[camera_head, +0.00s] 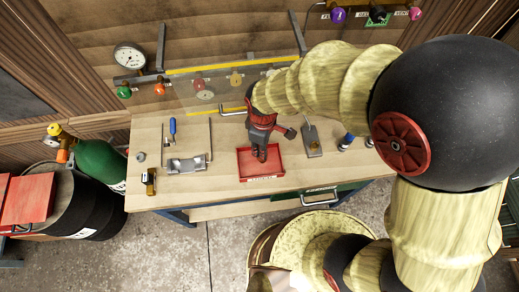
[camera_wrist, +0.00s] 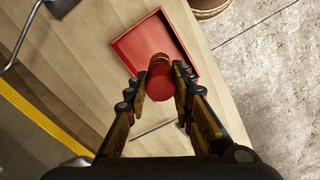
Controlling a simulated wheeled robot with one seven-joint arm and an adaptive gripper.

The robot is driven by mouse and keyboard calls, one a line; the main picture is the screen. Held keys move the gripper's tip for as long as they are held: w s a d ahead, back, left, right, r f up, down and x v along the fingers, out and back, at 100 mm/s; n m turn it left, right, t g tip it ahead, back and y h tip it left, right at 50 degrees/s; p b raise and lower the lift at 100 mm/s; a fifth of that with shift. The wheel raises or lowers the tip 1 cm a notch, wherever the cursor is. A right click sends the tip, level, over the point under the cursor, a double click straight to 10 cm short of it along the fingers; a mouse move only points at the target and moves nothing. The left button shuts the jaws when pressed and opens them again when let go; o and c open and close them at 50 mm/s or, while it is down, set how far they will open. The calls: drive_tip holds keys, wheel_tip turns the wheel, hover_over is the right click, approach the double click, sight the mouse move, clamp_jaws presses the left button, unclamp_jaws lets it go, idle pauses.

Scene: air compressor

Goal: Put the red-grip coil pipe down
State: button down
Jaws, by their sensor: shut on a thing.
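My gripper (camera_wrist: 160,85) is shut on the red-grip coil pipe (camera_wrist: 159,82). The wrist view shows its rounded red end and a bit of brownish metal between the fingertips. The rest of the pipe is foreshortened or hidden. In the head view my gripper (camera_head: 259,153) points down over the red tray (camera_head: 275,171), and the pipe is hard to make out there. The tray also shows in the wrist view (camera_wrist: 128,47), just beyond the pipe. I cannot tell whether the pipe touches the tray.
On the wooden workbench (camera_head: 225,142) stand a metal block (camera_head: 186,164) and a blue-handled tool (camera_head: 173,129) at left. A grey plate (camera_head: 312,140) lies right of my gripper. A clear panel with yellow edges (camera_head: 215,88) stands behind. The bench's front edge is near the tray.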

drive_tip(key=shift+w+a+f, duration=0.4)
drive_tip(key=shift+w+f, duration=0.05)
drive_tip(key=shift+f, duration=0.3)
drive_tip(key=shift+w+a+f, duration=0.1)
drive_tip(key=shift+f, duration=1.55)
drive_tip(key=shift+f+b, duration=0.2)
drive_tip(key=shift+b, duration=0.15)
drive_tip(key=c, duration=1.6)
unclamp_jaws()
drive_tip(key=shift+c, duration=0.2)
drive_tip(key=shift+o, duration=0.5)
